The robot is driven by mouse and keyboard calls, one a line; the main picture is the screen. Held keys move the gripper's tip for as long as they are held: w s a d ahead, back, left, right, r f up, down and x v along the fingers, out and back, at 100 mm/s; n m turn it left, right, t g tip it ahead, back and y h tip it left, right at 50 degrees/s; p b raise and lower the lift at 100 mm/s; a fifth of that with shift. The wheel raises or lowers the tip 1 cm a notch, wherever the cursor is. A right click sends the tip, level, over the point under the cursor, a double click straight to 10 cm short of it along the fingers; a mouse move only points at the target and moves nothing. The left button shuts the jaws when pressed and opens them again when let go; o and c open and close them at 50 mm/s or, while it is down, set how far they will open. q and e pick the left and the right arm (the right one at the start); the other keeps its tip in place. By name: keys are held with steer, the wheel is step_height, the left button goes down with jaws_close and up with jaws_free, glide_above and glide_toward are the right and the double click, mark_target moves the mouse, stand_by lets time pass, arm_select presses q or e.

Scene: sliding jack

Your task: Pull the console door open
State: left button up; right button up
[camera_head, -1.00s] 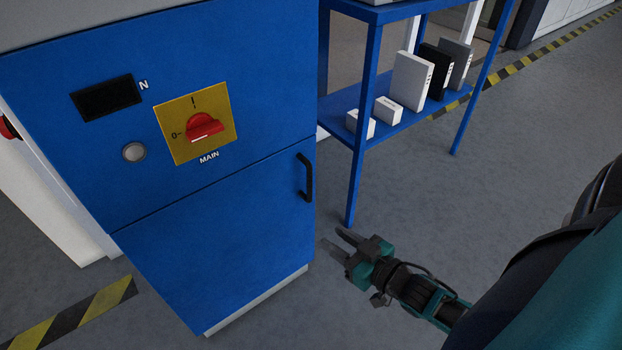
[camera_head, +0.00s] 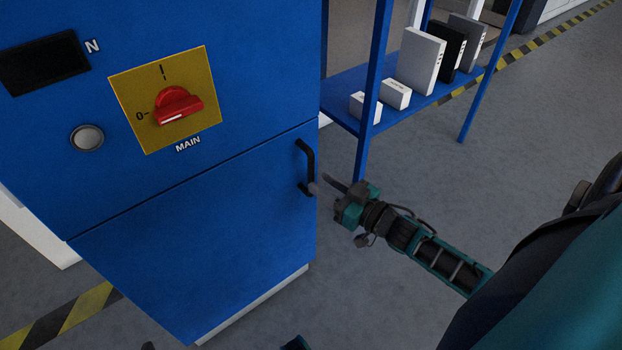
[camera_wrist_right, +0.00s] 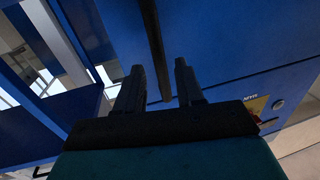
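The blue console door (camera_head: 215,240) is shut flush below the seam in the front of the console (camera_head: 240,75). Its black upright handle (camera_head: 310,165) is at the door's upper right corner. My right gripper (camera_head: 324,184) is open, with its fingertips at the lower part of the handle. In the right wrist view the two fingers (camera_wrist_right: 160,75) are apart, and the dark handle bar (camera_wrist_right: 153,40) runs into the space between them. I cannot tell whether they touch it. My left gripper is not clearly in view.
The console carries a red switch (camera_head: 178,105) on a yellow plate, a round button (camera_head: 86,138) and a dark display (camera_head: 45,63). A blue shelf (camera_head: 345,112) with several boxes stands right behind the console. The floor (camera_head: 420,170) before the shelf is clear.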

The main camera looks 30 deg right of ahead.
mark_target(311, 176)
steer(key=shift+b+x, duration=0.45)
steer(key=shift+x, duration=1.8)
jaws_close()
